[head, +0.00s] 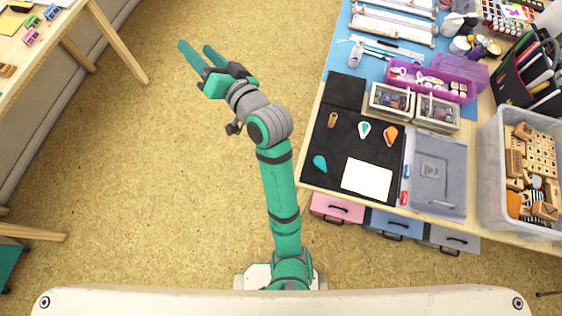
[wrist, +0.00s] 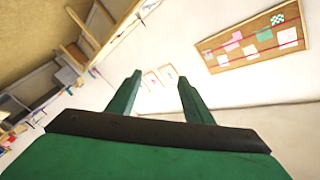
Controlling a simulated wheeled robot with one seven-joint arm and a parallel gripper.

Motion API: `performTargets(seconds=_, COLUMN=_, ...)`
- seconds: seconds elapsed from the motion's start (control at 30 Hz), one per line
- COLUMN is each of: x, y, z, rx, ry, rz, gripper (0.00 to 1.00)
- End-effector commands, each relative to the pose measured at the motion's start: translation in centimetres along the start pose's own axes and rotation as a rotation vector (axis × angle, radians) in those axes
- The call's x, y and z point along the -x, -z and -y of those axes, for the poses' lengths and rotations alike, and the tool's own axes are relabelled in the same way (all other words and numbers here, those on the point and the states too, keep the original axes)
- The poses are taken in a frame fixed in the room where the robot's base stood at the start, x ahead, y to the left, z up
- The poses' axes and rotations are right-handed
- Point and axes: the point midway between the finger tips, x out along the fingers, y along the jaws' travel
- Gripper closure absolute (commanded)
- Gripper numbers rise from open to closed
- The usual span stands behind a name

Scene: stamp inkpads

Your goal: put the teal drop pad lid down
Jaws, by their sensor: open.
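A teal drop-shaped piece (head: 320,163), which looks like the teal drop pad lid, lies on the black mat (head: 335,182) near its front left. A white drop-shaped pad with a teal middle (head: 364,132) lies farther back on the mat. An orange drop-shaped piece (head: 390,134) with a pale part lies to its right. My gripper (head: 195,48) is open and empty, held out over the bare floor left of the table, well apart from the lid. In the wrist view the open fingers (wrist: 160,77) point towards a wall, with nothing between them.
A white card (head: 367,179) and a small brown cylinder (head: 332,120) are on the mat. A grey lidded box (head: 437,165) and a clear bin of wooden stamps (head: 488,180) stand to the right. A purple case (head: 465,72) is behind. The floor (head: 150,170) at left is clear.

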Motion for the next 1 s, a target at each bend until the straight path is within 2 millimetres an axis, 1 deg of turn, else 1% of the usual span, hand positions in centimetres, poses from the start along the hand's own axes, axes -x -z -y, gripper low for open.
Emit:
performTargets(seconds=0.03, x=0.2, y=-0.4, z=-0.1, rx=-0.029, ry=-0.004, rz=-0.041, gripper=0.54)
performTargets(seconds=0.13, x=1.0, y=-0.8, z=-0.9, rx=-0.064, ry=-0.029, rz=-0.128, gripper=0.54)
performTargets(seconds=0.27, x=2.5, y=-2.1, z=-2.6, rx=-0.098, ry=-0.086, rz=-0.223, gripper=0.54)
performTargets(seconds=0.37, x=4.1, y=-3.6, z=-4.0, rx=-0.112, ry=-0.144, rz=-0.282, gripper=0.54)
performTargets(seconds=0.47, x=6.1, y=-5.5, z=-5.6, rx=-0.114, ry=-0.214, rz=-0.326, gripper=0.54)
performTargets(seconds=0.57, x=8.6, y=-7.7, z=-7.1, rx=-0.104, ry=-0.291, rz=-0.357, gripper=0.54)
performTargets(seconds=0.6, x=9.7, y=-8.7, z=-7.8, rx=-0.095, ry=-0.324, rz=-0.366, gripper=0.54)
performTargets(seconds=0.67, x=11.4, y=-10.1, z=-8.5, rx=-0.078, ry=-0.372, rz=-0.374, gripper=0.54)
performTargets(seconds=0.77, x=14.6, y=-12.6, z=-9.6, rx=-0.037, ry=-0.454, rz=-0.375, gripper=0.54)
performTargets(seconds=0.87, x=18.0, y=-15.0, z=-10.4, rx=0.020, ry=-0.532, rz=-0.363, gripper=0.54)
performTargets(seconds=0.9, x=19.4, y=-15.8, z=-10.6, rx=0.049, ry=-0.562, rz=-0.354, gripper=0.54)
performTargets(seconds=0.97, x=21.6, y=-17.1, z=-10.8, rx=0.095, ry=-0.604, rz=-0.336, gripper=0.54)
performTargets(seconds=1.0, x=23.1, y=-17.9, z=-10.9, rx=0.127, ry=-0.629, rz=-0.323, gripper=0.54)
